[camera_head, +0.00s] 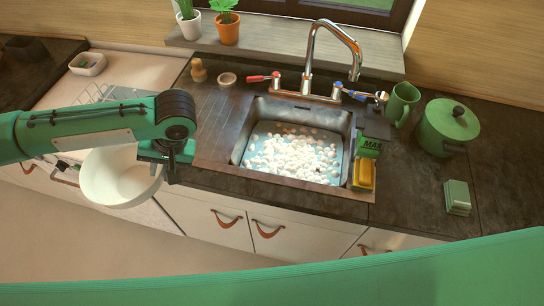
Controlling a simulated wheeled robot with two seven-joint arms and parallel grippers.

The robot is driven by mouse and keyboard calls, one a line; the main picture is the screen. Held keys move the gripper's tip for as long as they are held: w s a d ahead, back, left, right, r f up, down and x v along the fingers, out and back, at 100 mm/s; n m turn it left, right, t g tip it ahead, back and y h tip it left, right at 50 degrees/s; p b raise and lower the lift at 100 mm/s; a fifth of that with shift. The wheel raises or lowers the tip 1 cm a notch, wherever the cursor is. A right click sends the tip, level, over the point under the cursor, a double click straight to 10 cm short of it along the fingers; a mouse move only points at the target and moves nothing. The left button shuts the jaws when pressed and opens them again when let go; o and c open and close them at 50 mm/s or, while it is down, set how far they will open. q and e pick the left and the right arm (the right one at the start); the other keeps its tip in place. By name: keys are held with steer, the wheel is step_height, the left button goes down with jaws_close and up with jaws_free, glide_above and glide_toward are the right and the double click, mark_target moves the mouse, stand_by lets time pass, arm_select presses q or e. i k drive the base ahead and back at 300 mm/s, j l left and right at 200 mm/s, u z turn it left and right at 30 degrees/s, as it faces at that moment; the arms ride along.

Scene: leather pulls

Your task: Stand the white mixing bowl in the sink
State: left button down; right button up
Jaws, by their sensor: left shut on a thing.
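The white mixing bowl (116,179) hangs in front of the counter at the left, over the floor and cabinet fronts. My left gripper (172,170) is shut on the bowl at its right side, and its fingertips are partly hidden by the gripper's dark body. The bowl looks roughly upright, its open inside showing. The sink (240,150) is set in the counter to the right of the gripper, with white foam and bluish water in it. My right gripper is not in view; a green arm link of mine crosses the bottom.
A chrome tap (309,60) with red and blue handles arches behind the sink. A yellow sponge (364,174) and a green box (369,146) stand at the sink's right edge. A green mug (402,104) and a lidded green pot (447,128) are further right.

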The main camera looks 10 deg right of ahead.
mark_target(295, 156)
steer(key=i+j+z, duration=0.15)
steer(key=j, duration=0.3)
steer(key=j+z, duration=0.2)
steer(key=j, duration=0.3)
steer(key=i+j+z, duration=0.15)
steer(key=j, duration=0.35)
steer(key=z, duration=1.25)
